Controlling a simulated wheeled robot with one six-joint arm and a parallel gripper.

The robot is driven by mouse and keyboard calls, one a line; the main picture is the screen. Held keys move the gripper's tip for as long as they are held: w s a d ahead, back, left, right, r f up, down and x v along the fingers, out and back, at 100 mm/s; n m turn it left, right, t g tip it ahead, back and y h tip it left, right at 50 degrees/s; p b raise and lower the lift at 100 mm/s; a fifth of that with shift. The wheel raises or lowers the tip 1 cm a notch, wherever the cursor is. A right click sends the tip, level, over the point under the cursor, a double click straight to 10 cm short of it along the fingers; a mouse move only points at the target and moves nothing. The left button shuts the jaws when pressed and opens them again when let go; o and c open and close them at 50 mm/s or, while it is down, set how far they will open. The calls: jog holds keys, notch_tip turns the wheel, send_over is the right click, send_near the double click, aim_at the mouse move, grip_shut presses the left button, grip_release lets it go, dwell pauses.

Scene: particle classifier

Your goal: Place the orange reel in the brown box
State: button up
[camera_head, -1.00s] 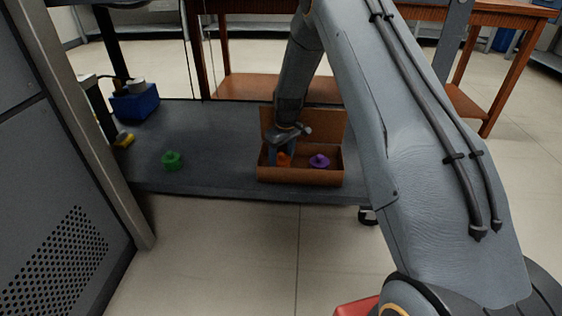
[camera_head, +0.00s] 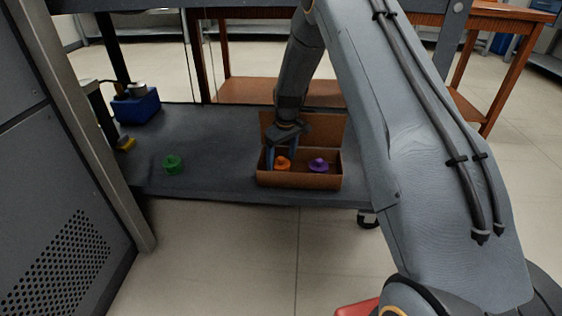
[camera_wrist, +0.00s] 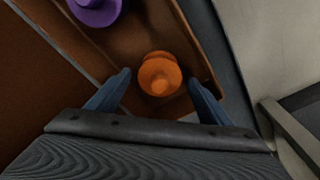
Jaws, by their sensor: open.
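The orange reel (camera_head: 283,163) is inside the open brown box (camera_head: 300,180), in its left part. In the wrist view the orange reel (camera_wrist: 159,76) rests on the floor of the brown box (camera_wrist: 140,38), between my fingers and apart from both. My gripper (camera_wrist: 158,80) is open, with one blue finger on each side of the reel. In the head view my gripper (camera_head: 279,158) reaches down into the box from above.
A purple reel (camera_head: 318,165) lies in the right part of the box. A green reel (camera_head: 172,164) stands on the dark shelf (camera_head: 215,150) to the left. A blue bin (camera_head: 136,107) and a yellow item (camera_head: 125,144) are at the shelf's far left.

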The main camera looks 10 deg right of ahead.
aim_at(280, 159)
jog(key=r, duration=0.1)
jog(key=r+p, duration=0.1)
jog(key=r, duration=0.1)
jog(key=r+p, duration=0.1)
jog(key=r, duration=0.1)
jog(key=shift+s+a+r, duration=0.2)
jog(key=shift+s, duration=0.2)
jog(key=s+a+r+n, duration=0.1)
jog(key=s+a+r, duration=1.6)
jog(key=s+a, duration=0.15)
jog(key=s+r, duration=0.2)
jog(key=s, duration=1.3)
jog(key=s+a+r+n+g, duration=0.1)
jog(key=s+r, duration=0.2)
jog(key=s, duration=1.2)
jog(key=shift+s+a+r+y, duration=0.2)
jog(key=shift+s+r+y, duration=0.05)
jog(key=shift+s+y, duration=0.15)
jog(key=shift+r, duration=0.1)
jog(key=shift+d+r+m+p, duration=0.1)
jog(key=shift+r+m+p, duration=0.3)
jog(key=shift+r+p, duration=0.8)
jog(key=shift+r, duration=0.35)
